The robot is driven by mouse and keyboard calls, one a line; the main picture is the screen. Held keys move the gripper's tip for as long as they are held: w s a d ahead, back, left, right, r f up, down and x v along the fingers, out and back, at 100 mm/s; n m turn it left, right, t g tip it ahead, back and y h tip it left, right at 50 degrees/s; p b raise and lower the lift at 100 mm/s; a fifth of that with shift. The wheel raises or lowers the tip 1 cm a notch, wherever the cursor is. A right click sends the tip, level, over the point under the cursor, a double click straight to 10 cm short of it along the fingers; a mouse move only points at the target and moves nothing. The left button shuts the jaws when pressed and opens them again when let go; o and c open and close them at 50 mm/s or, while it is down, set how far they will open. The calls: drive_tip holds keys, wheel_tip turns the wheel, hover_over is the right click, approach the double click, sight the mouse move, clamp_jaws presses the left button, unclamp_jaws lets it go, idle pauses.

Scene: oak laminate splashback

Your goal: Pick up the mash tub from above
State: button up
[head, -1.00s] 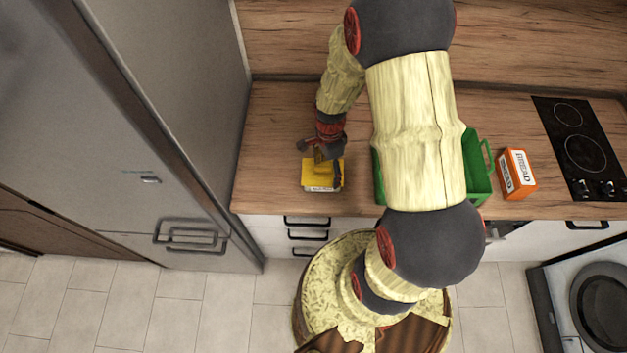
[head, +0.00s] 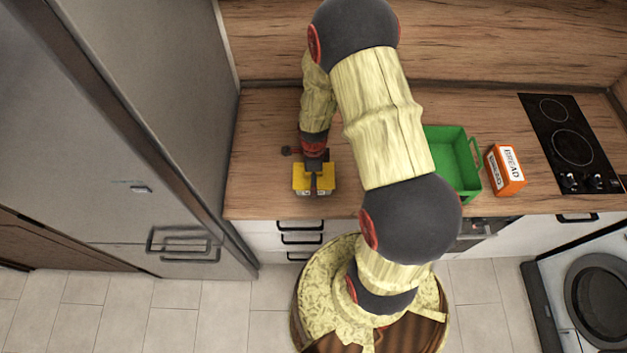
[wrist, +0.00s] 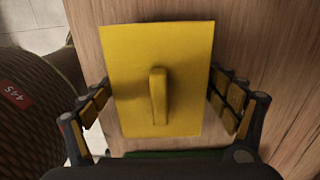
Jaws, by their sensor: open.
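The mash tub is a yellow box-shaped tub (head: 300,181) on the wooden counter near its front edge, left of the green crate. In the wrist view its yellow lid (wrist: 187,60) has a raised bar handle in the middle. My gripper (head: 314,186) is above the tub, pointing down, and covers part of it. In the wrist view my gripper (wrist: 165,112) is open, with one finger beyond the lid's left side and one beyond its right side. No clear contact shows.
A green crate (head: 474,160) stands to the right on the counter (head: 262,130). An orange bread box (head: 505,170) is beside it, then a black hob (head: 572,146). A grey fridge (head: 180,120) rises close on the left. The counter behind the tub is clear.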

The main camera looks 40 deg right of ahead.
drive_tip(key=shift+f, duration=0.5)
drive_tip(key=shift+c, duration=0.6)
drive_tip(key=c, duration=1.1)
drive_tip(key=shift+r, duration=0.1)
drive_tip(key=shift+c, duration=0.6)
